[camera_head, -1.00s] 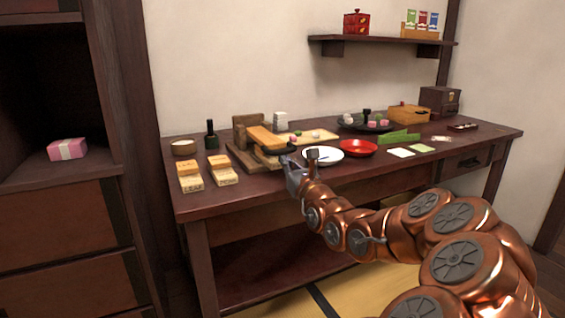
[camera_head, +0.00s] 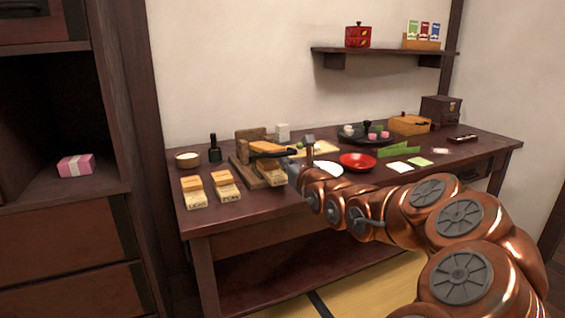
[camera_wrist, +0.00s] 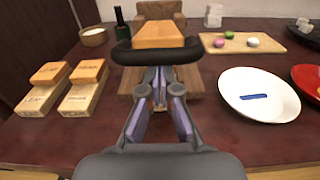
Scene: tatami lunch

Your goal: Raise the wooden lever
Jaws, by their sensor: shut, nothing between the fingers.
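The wooden lever (camera_head: 268,147) belongs to a wooden press on the table and sits roughly level above the press base (camera_head: 268,176). In the wrist view the lever (camera_wrist: 158,35) has a thick black handle bar (camera_wrist: 157,54) across its near end. My gripper (camera_wrist: 160,80) is shut and empty, with its fingertips just under the handle bar at its middle. Whether they touch the bar is not clear. In the head view my gripper (camera_head: 298,158) is at the near end of the lever, and its fingertips are hard to make out.
Two labelled wooden blocks (camera_head: 193,197) (camera_head: 226,188) stand left of the press. A bowl (camera_head: 188,160) and dark bottle (camera_head: 215,149) are behind them. A white plate (camera_wrist: 258,95) and red plate (camera_head: 357,161) lie to the right. A board with sweets (camera_wrist: 242,43) lies behind.

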